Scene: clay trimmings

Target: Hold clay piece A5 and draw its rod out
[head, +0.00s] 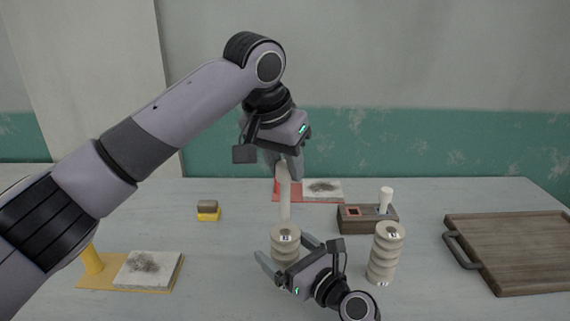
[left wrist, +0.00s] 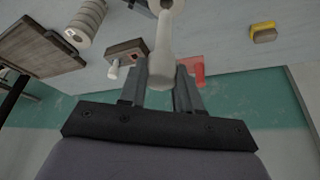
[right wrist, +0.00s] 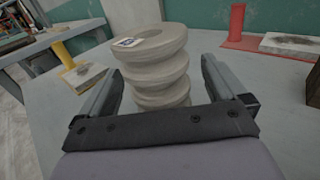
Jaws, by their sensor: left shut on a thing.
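A pale stacked-disc clay piece (head: 285,243) stands upright on the table; its top label is too small to read for certain. It also shows in the right wrist view (right wrist: 158,75). My right gripper (head: 288,262) is open around it, one finger on each side, with a gap on the right side in the right wrist view. My left gripper (head: 284,172) is shut on a white rod (head: 285,203). The rod hangs upright above the piece, its lower end looking clear of the top. The rod also shows in the left wrist view (left wrist: 165,45).
A second labelled clay piece (head: 384,262) stands to the right. Behind it is a wooden block (head: 354,225) with a white peg (head: 386,196). A wooden tray (head: 515,245) lies far right. A yellow board (head: 105,277) and red board (head: 290,196) hold grey tiles. A small yellow-brown block (head: 208,211) lies left.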

